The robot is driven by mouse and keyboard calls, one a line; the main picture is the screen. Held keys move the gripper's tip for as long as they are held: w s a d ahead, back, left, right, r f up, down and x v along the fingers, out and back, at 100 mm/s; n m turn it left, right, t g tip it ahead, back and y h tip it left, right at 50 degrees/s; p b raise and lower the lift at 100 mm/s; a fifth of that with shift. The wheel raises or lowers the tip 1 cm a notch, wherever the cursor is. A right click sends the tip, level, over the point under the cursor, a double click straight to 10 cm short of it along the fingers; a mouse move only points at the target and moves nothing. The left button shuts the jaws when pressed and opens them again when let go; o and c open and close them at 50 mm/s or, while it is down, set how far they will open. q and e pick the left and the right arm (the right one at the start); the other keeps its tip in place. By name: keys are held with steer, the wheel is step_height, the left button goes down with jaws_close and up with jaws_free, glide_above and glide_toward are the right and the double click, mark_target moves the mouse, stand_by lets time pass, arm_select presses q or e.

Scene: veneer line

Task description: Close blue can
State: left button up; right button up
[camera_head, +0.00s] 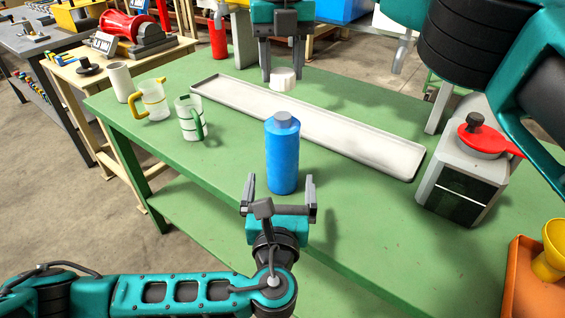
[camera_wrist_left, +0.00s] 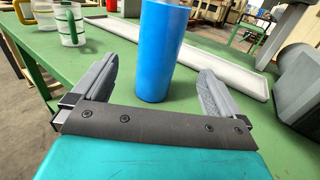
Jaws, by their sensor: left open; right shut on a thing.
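The blue can (camera_head: 283,160) stands upright on the green table, with a grey-blue top. My left gripper (camera_head: 279,184) is open in front of the can, its fingers pointing toward it. In the left wrist view the can (camera_wrist_left: 160,50) stands ahead, between and beyond the spread fingers of the left gripper (camera_wrist_left: 160,90), and its top is cut off. My right gripper (camera_head: 282,76) comes in from the top, shut on a white cap (camera_head: 283,80). It holds the cap above and beyond the can, apart from it.
A long pale tray (camera_head: 330,130) lies behind the can. A green-handled cup (camera_head: 188,118), a yellow-handled cup (camera_head: 152,100) and a white cylinder (camera_head: 120,82) stand at the left. A grey machine with a red pan (camera_head: 483,139) and an orange bin (camera_head: 525,285) are at the right.

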mark_target(282, 146)
arm_select(q)
steer(key=w, duration=1.2)
steer(key=shift+d, duration=0.2)
steer(key=c, duration=1.4)
arm_select(e)
steer(key=shift+f, duration=2.5)
steer(key=shift+f, duration=0.9)
steer(key=shift+f, duration=0.55)
